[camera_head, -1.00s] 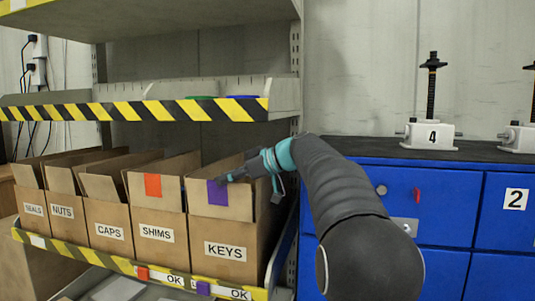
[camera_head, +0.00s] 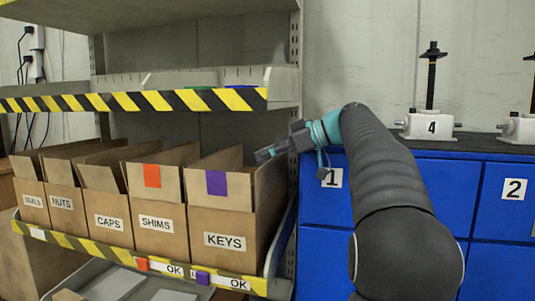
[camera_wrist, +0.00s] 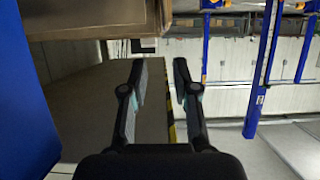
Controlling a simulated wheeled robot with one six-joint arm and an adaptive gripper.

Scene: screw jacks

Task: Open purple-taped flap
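The purple tape (camera_head: 216,183) is on the front flap (camera_head: 238,187) of the cardboard box labelled KEYS (camera_head: 222,258). This flap stands up above the box's front wall. My gripper (camera_head: 262,155) is to the right of the tape and a little higher, near the box's upper right side, and is not touching the tape. In the wrist view my gripper (camera_wrist: 159,70) has its two fingers spread with nothing between them. The inside of the box is mostly hidden by its flaps.
The SHIMS box (camera_head: 158,236) with orange tape (camera_head: 152,176) stands directly left, beside several more boxes. A striped shelf edge (camera_head: 180,100) runs above the boxes. A blue cabinet (camera_head: 475,195) bearing a screw jack (camera_head: 430,125) is on the right.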

